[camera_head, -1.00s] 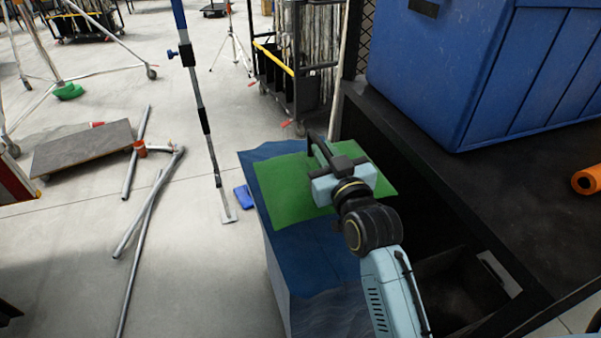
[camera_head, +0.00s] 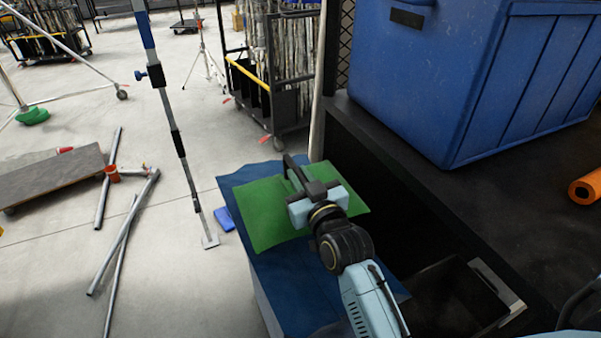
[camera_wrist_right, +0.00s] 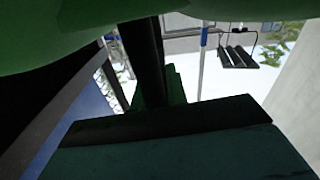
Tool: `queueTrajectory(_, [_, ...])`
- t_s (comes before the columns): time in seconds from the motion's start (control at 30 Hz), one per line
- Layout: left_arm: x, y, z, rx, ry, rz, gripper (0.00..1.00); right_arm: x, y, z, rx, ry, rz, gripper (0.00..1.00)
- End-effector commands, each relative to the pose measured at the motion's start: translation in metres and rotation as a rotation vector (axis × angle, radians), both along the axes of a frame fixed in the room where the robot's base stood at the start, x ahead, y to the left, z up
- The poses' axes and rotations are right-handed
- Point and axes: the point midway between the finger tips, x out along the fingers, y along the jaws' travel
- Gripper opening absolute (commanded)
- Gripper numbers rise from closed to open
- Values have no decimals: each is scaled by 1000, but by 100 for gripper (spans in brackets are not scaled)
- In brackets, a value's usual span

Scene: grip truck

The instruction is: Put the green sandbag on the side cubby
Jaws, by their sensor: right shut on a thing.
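The green sandbag (camera_head: 268,215) shows as a flat green sheet in the head view, above a blue cloth-like surface (camera_head: 290,275). My right gripper (camera_head: 298,178) is shut on the sandbag near its upper middle; the fingertips are partly hidden. In the right wrist view, green material (camera_wrist_right: 60,30) fills the top left, close to the gripper. The dark side cubby (camera_head: 375,185) is an open recess in the side of the black truck shelf, just right of the sandbag. The sandbag is outside it. My left gripper is not in view.
A large blue bin (camera_head: 470,80) stands on the black shelf (camera_head: 540,190), with an orange roll (camera_head: 587,187) to its right. An open dark drawer or box (camera_head: 460,300) is low at right. A stand pole (camera_head: 175,130) and loose pipes (camera_head: 125,230) are at left.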

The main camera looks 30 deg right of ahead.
Motion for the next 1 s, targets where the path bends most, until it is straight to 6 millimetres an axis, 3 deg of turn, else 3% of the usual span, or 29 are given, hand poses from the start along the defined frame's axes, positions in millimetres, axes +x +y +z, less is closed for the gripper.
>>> queueTrajectory(0.07, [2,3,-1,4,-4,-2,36,1,0,3,-1,-20,-1,0])
queueTrajectory(0.33, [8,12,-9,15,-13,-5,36,1,0,-26,-2,-20,-1,0])
queueTrajectory(0.57, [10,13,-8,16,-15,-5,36,1,0,-29,-3,-18,-2,0])
queueTrajectory(0.6, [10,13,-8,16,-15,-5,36,-1,0,-38,-3,6,0,19])
queueTrajectory(0.73, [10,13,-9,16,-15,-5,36,0,0,-37,-2,5,1,36])
queueTrajectory(1.0, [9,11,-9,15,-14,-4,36,-1,0,-37,-1,2,0,37])
